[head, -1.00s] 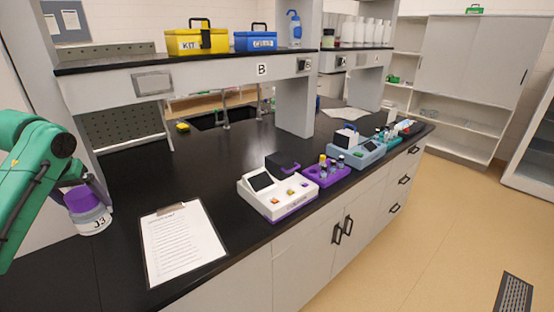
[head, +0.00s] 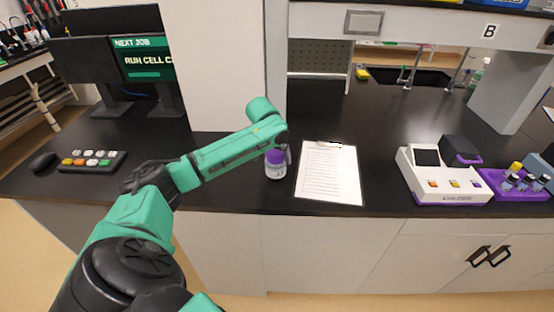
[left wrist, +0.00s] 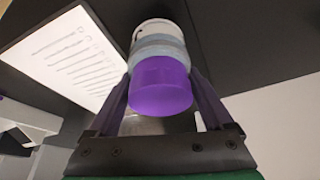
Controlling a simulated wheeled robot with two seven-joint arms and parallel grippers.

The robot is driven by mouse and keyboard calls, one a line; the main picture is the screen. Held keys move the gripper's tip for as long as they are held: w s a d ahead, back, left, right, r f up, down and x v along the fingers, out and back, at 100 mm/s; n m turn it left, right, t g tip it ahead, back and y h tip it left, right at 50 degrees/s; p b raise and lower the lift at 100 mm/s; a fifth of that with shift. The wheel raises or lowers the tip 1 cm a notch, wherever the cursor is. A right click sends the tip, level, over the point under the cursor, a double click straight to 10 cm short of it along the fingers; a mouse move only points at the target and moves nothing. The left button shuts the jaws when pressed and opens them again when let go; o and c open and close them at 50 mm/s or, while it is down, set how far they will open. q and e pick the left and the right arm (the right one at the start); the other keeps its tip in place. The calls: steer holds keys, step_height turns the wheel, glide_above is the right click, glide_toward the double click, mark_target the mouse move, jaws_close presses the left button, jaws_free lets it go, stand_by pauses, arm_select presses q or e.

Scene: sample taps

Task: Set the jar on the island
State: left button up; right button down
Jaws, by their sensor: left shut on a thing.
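The jar (head: 275,168) has a purple lid and a pale body with a label. My left gripper (head: 282,157) is shut on it, at the left of the clipboard, over the black worktop (head: 225,160) near its front edge. In the left wrist view the jar (left wrist: 160,84) sits between the two purple fingers (left wrist: 160,100), its lid toward the camera. I cannot tell whether its base touches the worktop. My right gripper is not in view.
A clipboard with a paper sheet (head: 329,172) lies just right of the jar. A white device (head: 443,184) and a purple vial rack (head: 515,183) stand further right. A keypad (head: 92,160), mouse (head: 42,161) and monitors (head: 143,57) are at the left. A wall panel (head: 215,70) rises behind my arm.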

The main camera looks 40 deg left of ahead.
arm_select(q)
step_height(320, 180, down, 3)
steer(key=shift+r, duration=0.2)
steer(key=o, duration=1.3)
steer(key=shift+r, duration=0.15)
steer(key=b+v, duration=0.1)
steer(key=v, duration=1.1)
steer(key=shift+b, duration=0.3)
